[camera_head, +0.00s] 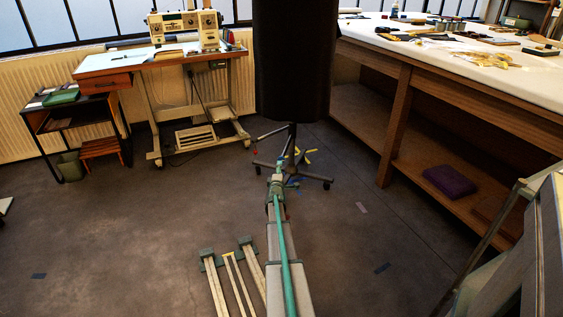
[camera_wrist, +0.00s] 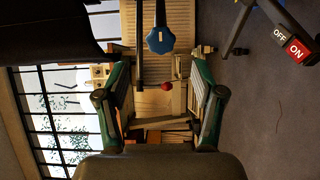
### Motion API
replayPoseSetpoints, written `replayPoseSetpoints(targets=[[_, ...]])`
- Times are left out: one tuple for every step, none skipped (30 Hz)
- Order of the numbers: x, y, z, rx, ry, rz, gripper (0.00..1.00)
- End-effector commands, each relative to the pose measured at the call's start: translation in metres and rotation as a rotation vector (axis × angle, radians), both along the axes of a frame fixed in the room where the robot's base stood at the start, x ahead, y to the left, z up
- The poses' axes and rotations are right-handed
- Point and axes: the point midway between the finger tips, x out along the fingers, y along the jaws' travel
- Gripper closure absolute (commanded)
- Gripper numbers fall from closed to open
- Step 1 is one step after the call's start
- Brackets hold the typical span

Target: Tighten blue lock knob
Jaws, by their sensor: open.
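The blue lock knob (camera_wrist: 159,40) is a lobed star-shaped knob on a dark post, at the top middle of the wrist view. My gripper (camera_wrist: 160,68) is open and empty, its two green-edged fingers spread left and right below the knob in that view. The knob lies beyond the fingertips, not between them. In the head view my gripper (camera_head: 277,180) is low at the wheeled stand (camera_head: 292,150) under a large black form (camera_head: 292,60). A small blue patch shows there beside my gripper; I cannot tell if it is the knob.
A red ball-like knob (camera_wrist: 166,86) shows between the fingers in the wrist view, its distance unclear. An OFF/ON label (camera_wrist: 287,42) is at the upper right. A sewing table (camera_head: 160,58) stands left, a long worktable (camera_head: 405,85) right. Floor at the left is mostly clear.

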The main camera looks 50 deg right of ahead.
Motion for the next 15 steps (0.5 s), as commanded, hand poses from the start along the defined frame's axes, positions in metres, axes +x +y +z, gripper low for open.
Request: replayPoseSetpoints(targets=[[0.005,-0.007,-0.002,0.001,-0.001,0.000,0.32],[0.007,-0.010,-0.003,0.001,-0.001,0.000,0.32],[0.010,-0.015,-0.003,0.001,0.000,0.000,0.32],[0.013,-0.019,-0.004,0.001,0.000,0.000,0.32],[0.015,-0.023,-0.004,0.001,0.000,0.000,0.32],[0.019,-0.029,-0.004,0.001,0.000,0.000,0.32],[0.022,-0.034,-0.004,0.001,-0.001,0.000,0.32],[0.025,-0.039,-0.004,0.001,-0.002,0.000,0.32],[0.028,-0.045,-0.004,0.001,-0.002,0.000,0.32],[0.031,-0.049,-0.004,0.002,-0.001,0.000,0.32],[0.034,-0.054,-0.004,0.002,-0.001,0.000,0.32],[0.037,-0.059,-0.004,0.003,-0.001,0.000,0.32],[0.040,-0.063,-0.004,0.003,-0.001,0.000,0.32],[0.042,-0.066,-0.004,0.002,-0.002,0.000,0.32],[0.045,-0.071,-0.004,0.002,-0.002,0.000,0.32]])
